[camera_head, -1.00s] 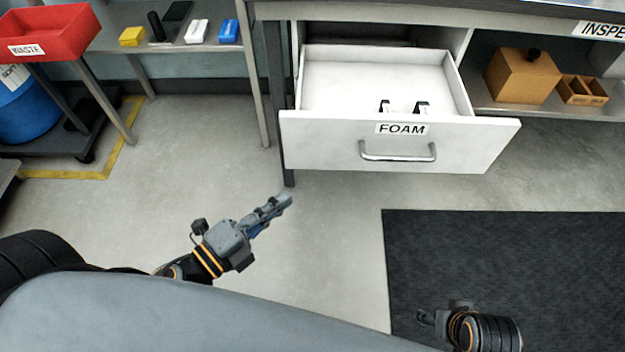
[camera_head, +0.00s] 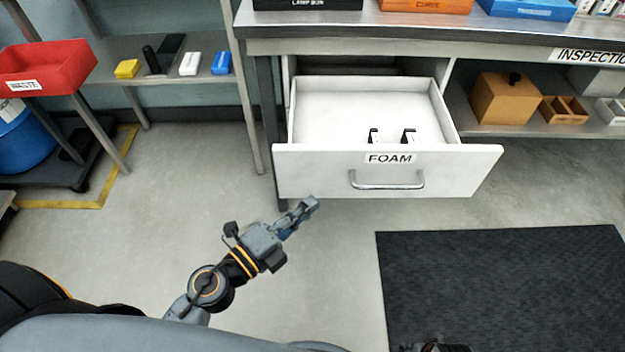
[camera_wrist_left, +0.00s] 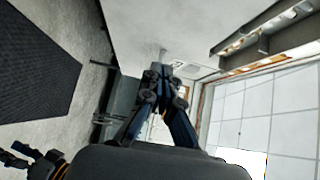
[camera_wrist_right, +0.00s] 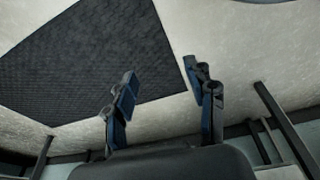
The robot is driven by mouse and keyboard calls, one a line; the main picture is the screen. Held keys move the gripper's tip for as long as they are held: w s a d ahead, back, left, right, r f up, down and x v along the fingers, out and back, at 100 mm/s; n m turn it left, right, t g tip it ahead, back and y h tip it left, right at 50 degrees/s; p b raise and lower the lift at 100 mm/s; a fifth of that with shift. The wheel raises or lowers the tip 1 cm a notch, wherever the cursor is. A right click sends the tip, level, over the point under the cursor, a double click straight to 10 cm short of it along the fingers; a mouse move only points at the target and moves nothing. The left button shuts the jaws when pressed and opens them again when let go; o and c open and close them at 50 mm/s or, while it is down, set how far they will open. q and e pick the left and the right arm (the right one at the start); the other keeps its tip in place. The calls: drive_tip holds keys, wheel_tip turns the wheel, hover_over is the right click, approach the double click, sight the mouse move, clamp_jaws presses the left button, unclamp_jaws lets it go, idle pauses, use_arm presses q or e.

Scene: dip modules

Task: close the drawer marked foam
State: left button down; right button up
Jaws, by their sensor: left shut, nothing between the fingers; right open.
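The white drawer marked FOAM (camera_head: 300,172) is pulled out below the workbench. Its metal handle (camera_head: 387,181) is on the front panel under the label. Two small black-and-white items (camera_head: 408,136) lie inside near the front. My left gripper (camera_head: 308,208) is shut and empty, in front of and just below the drawer's lower front edge, left of the handle. In the left wrist view its fingers (camera_wrist_left: 162,72) point toward a pale panel. My right arm shows only slightly at the bottom edge of the head view. In the right wrist view the right gripper (camera_wrist_right: 165,78) is open and empty over the floor.
A dark mat (camera_head: 500,285) lies on the floor at right. A shelf right of the drawer holds a brown box (camera_head: 503,98) and a small divided tray (camera_head: 563,109). A red waste bin (camera_head: 50,65) stands at left.

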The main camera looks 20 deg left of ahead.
sight(327, 174)
use_arm(q)
drive_tip(key=shift+w+a+p, duration=0.1)
drive_tip(key=shift+w+p, duration=0.3)
drive_tip(key=shift+w, duration=2.4)
use_arm(e)
drive_tip(key=shift+s+d+f, duration=0.1)
drive_tip(key=shift+s+f, duration=0.15)
drive_tip(key=shift+f, duration=0.4)
drive_tip(key=shift+s+a+f, duration=0.1)
drive_tip(key=shift+s+f, duration=0.15)
drive_tip(key=shift+f, duration=0.35)
drive_tip(key=shift+s+d+f, duration=0.1)
drive_tip(key=shift+s+f, duration=0.15)
drive_tip(key=shift+f, duration=0.4)
